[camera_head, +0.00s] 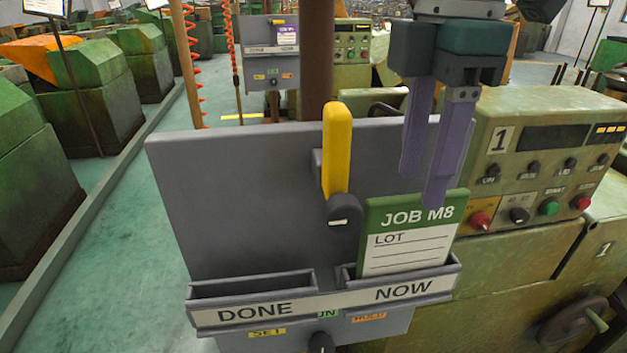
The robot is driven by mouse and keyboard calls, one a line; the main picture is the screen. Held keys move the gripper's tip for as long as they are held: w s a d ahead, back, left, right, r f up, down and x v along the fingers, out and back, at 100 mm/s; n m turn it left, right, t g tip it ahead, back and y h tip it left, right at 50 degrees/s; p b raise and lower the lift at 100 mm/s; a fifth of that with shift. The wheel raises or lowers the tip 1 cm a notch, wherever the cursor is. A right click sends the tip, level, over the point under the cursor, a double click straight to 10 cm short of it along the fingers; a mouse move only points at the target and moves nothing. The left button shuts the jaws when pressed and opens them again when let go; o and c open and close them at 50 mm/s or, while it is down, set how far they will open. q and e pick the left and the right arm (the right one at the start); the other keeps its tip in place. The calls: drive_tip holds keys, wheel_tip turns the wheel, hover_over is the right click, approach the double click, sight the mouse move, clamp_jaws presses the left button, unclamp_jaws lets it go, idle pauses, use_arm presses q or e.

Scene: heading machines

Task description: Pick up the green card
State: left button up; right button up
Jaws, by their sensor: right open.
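The green card (408,237) reads "JOB M8" over a white "LOT" panel. It stands in the right pocket, marked "NOW" (404,291), of a grey board (235,200). My right gripper (424,188) comes down from the top with two purple fingers apart. Its right fingertip overlaps the card's top edge near the "M8"; the left fingertip ends a little above the card, towards the board. I cannot tell whether either finger touches the card. My left gripper is not in view.
The left pocket, marked "DONE" (253,310), looks empty. A yellow lever (337,150) stands out from the board left of the card. A green control panel (545,150) with knobs and buttons is close on the right. A handwheel (572,328) is at lower right.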

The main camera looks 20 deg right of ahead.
sight(418, 209)
drive_tip(key=shift+s+d+f, duration=0.1)
drive_tip(key=shift+f, duration=0.35)
wheel_tip(418, 209, down, 4)
drive_tip(key=shift+d+f+p, duration=0.1)
drive_tip(key=shift+f+p, duration=0.15)
drive_tip(key=shift+p, duration=0.6)
drive_tip(key=shift+c, duration=0.3)
clamp_jaws()
